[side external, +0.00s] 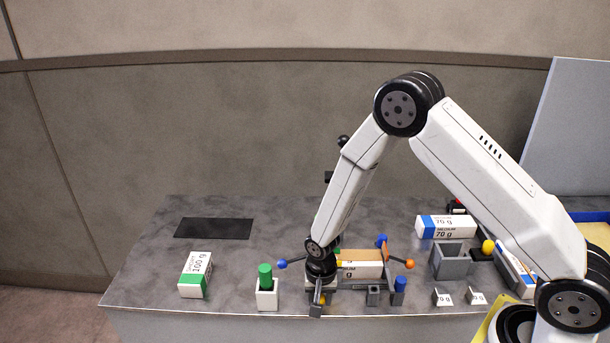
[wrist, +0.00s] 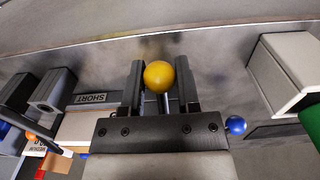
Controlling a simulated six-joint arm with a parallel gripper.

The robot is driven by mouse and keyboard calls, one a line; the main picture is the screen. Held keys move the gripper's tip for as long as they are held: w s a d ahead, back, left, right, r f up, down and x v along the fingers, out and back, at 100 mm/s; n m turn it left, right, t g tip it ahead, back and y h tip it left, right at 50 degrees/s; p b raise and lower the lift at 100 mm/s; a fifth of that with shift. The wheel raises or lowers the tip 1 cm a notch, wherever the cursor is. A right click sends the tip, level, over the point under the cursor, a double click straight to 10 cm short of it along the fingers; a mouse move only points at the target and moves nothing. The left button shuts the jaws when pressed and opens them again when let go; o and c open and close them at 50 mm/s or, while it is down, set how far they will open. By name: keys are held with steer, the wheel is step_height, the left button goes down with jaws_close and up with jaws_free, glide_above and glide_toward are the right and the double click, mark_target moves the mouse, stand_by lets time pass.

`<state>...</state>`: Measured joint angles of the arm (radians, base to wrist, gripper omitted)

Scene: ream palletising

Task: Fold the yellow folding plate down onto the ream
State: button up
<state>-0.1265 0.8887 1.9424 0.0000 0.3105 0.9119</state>
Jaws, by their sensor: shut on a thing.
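My gripper (side external: 318,303) points down at the front side of the folding fixture. In the wrist view its two fingers (wrist: 160,88) stand on either side of a yellow ball knob (wrist: 158,75), shut on it. A metal rod runs from the knob under my gripper. The yellow knob also shows low between the fingers in the side view (side external: 322,298). The plate behind the knob is mostly hidden, so I cannot tell its angle. The ream (side external: 362,270), white with a tan top, lies in the fixture, its left end hidden by my gripper.
Blue (side external: 282,264) and orange (side external: 410,264) knobs stick out of the fixture's sides. A green-ended ream (side external: 195,275) and a dark mat (side external: 213,228) lie farther left. A grey bin (side external: 450,261) stands right.

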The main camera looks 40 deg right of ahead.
steer(key=shift+r, duration=0.1)
stand_by(0.3)
steer(key=shift+s+a+r, duration=0.2)
steer(key=shift+r, duration=2.2)
